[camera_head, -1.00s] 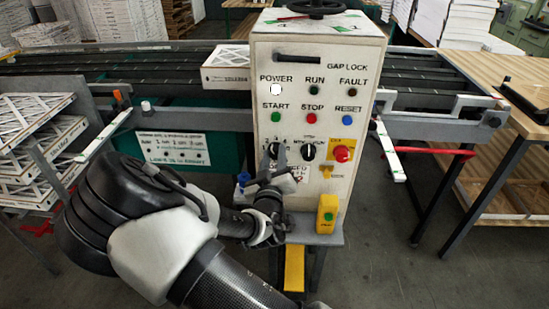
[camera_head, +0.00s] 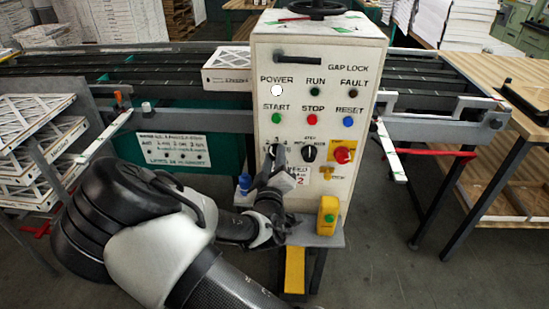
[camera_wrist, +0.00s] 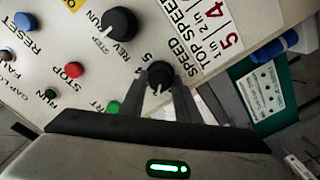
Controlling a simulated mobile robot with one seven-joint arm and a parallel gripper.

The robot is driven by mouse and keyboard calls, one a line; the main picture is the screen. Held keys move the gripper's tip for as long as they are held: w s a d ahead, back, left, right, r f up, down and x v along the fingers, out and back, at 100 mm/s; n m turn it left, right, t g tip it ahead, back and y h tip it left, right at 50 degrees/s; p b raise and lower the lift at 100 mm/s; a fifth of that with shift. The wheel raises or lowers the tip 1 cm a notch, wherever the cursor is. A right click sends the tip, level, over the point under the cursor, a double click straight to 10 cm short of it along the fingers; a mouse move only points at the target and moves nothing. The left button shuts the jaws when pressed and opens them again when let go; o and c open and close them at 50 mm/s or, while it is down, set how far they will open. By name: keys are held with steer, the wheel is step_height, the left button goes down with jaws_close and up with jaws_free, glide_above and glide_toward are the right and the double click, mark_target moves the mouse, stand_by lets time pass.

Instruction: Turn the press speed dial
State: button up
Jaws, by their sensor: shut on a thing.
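The press speed dial (camera_wrist: 159,74) is a small black knob on the cream control panel (camera_head: 330,75), beside the printed word SPEED. In the wrist view my gripper (camera_wrist: 160,85) has one finger on each side of the dial and is shut on it. A pale pointer mark shows on the dial, toward my gripper. In the head view my gripper (camera_head: 275,155) reaches the lower left of the panel and mostly hides the dial.
A second black knob (camera_head: 309,153), marked STEP, RUN and REV, is just right of the dial. A red knob on a yellow plate (camera_head: 343,153) is farther right. Coloured buttons sit above. A yellow box (camera_head: 327,215) stands on the ledge below.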

steer(key=o, duration=1)
steer(key=s, duration=0.5)
steer(key=s+p, duration=0.1)
steer(key=s, duration=1.1)
steer(key=shift+s+a+p, duration=0.2)
steer(key=shift+a+p, duration=0.1)
steer(key=shift+p, duration=0.1)
